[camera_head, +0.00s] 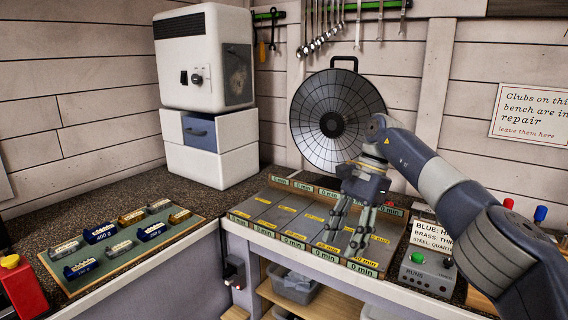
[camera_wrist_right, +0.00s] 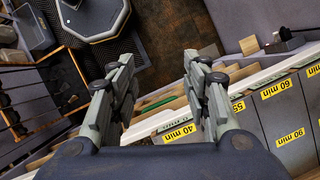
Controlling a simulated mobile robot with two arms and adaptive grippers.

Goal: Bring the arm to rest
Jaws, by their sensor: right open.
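My right gripper (camera_head: 343,240) hangs, fingers down, over the right part of a low rack of grey bays with yellow minute labels (camera_head: 284,217) on the bench. Its fingers are apart and nothing shows between them. In the right wrist view the two fingers of my right gripper (camera_wrist_right: 162,98) are spread, with the bench front and the floor seen beyond. The labelled bays (camera_wrist_right: 285,110) lie to the right there. My right arm (camera_head: 440,180) comes in from the right side of the head view. My left gripper is not in view.
A green board (camera_head: 110,272) with several labelled weights lies on the left bench. A white and blue machine (camera_head: 206,75) stands in the corner, and a dark round dish (camera_head: 320,95) stands behind the rack. A grey button box (camera_head: 427,270) and a sign (camera_head: 430,238) are right of the rack.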

